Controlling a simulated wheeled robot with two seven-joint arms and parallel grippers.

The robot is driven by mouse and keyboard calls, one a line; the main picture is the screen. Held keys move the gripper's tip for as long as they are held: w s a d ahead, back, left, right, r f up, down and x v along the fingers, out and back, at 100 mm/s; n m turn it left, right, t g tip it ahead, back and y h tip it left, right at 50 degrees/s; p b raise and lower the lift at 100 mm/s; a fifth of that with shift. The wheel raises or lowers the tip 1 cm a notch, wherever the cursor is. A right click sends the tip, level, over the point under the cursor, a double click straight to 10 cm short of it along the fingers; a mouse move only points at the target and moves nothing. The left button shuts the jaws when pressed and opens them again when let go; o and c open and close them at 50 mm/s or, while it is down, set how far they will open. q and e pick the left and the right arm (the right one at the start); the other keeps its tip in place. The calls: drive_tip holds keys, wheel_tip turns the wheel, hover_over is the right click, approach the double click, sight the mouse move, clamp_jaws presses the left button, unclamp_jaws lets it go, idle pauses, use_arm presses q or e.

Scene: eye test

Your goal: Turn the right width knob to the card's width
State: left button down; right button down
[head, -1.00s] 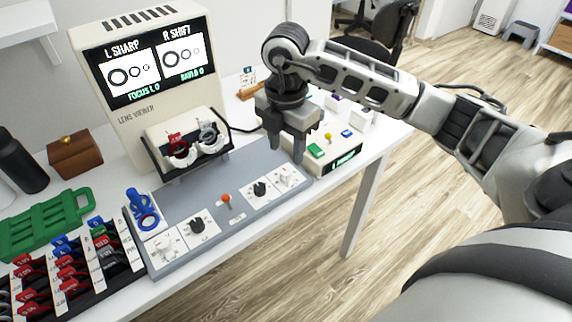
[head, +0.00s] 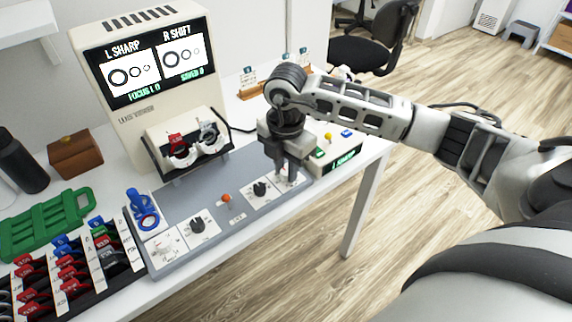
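The grey control panel (head: 215,207) lies along the table's front. It bears a black knob (head: 197,225) and a white knob (head: 165,243) on the left, and a black knob (head: 260,188) on the right. A white knob at the panel's right end is mostly hidden by my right gripper (head: 287,176). That gripper points down, with its fingertips low at this knob; I cannot tell whether they touch it. Small white cards, one at the left (head: 249,76), stand in a wooden holder behind; their print is too small to read. My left gripper is out of view.
The lens viewer (head: 120,65) stands behind the panel, with a lens holder (head: 186,143) in front. An orange-topped lever (head: 226,198) is mid-panel. A box with coloured buttons (head: 345,155) is right of my gripper. A lens rack (head: 120,262) and green case (head: 45,225) are left.

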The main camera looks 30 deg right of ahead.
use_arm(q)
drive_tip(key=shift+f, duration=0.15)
use_arm(e)
drive_tip(key=shift+n, duration=0.3)
drive_tip(key=shift+n+b, duration=0.45)
drive_tip(key=shift+n, duration=0.15)
drive_tip(key=n+b, duration=0.1)
drive_tip(key=n, duration=0.1)
drive_tip(key=shift+n, duration=0.3)
drive_tip(key=n+b, duration=0.2)
drive_tip(key=n, duration=0.3)
drive_tip(key=shift+n, duration=0.3)
drive_tip(key=n+b, duration=0.2)
drive_tip(key=n, duration=0.2)
drive_tip(key=shift+n+b, duration=0.85)
drive_tip(key=shift+n, duration=0.65)
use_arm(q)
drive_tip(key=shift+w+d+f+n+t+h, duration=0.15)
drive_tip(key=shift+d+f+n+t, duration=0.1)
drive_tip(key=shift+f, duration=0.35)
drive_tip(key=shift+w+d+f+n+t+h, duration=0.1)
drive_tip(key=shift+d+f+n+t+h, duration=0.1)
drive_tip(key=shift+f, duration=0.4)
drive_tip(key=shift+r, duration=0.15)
use_arm(e)
drive_tip(key=shift+r+n, duration=0.1)
drive_tip(key=shift+n, duration=0.3)
